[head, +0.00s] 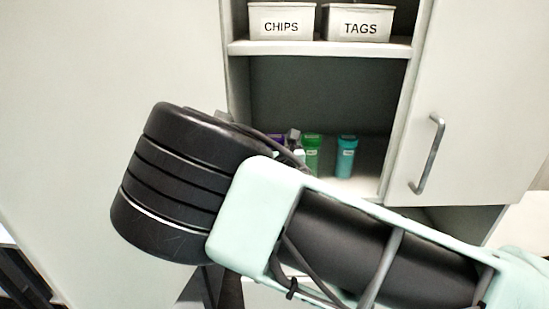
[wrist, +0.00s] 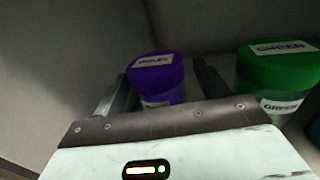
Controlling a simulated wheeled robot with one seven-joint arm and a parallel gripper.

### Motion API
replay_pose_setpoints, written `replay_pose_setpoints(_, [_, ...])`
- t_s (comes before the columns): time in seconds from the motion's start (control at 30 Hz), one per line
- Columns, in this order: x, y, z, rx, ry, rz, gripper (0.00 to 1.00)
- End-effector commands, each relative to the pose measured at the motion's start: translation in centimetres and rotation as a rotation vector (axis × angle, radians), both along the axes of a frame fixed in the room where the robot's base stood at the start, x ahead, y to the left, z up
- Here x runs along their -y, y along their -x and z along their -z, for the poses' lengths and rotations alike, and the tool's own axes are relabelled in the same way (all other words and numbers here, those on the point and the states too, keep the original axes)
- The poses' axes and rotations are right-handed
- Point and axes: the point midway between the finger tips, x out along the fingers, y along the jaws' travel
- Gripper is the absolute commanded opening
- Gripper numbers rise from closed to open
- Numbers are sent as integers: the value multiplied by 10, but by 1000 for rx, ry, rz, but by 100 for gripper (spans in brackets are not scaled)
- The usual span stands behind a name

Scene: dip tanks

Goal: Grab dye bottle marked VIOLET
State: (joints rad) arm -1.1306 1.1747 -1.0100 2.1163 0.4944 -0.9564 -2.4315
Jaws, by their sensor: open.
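The violet bottle (wrist: 157,78) has a purple lid with a white label, readable only in part, in the wrist view. It stands between the two fingers of my gripper (wrist: 160,88). The fingers are open, one on each side of it, and I cannot tell whether either touches it. The bottle's lower part is hidden behind the gripper's body. In the head view a sliver of purple (head: 277,137) shows on the lower shelf, mostly hidden behind my arm.
A green bottle (wrist: 279,70) marked GREEN stands close to the right of my gripper. A teal bottle (head: 346,157) stands farther right on the shelf. Bins marked CHIPS (head: 281,22) and TAGS (head: 358,23) sit above. A cabinet door (head: 470,100) is at right.

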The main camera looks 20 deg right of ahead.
Motion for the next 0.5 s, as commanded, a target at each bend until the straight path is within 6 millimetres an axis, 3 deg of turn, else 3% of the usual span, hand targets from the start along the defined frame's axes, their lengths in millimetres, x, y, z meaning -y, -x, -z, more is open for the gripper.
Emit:
replay_pose_setpoints(0.07, [0,0,0,0,0,0,74])
replay_pose_setpoints(0.27, [0,0,0,0,0,0,19])
replay_pose_setpoints(0.5, [0,0,-1,1,0,0,19])
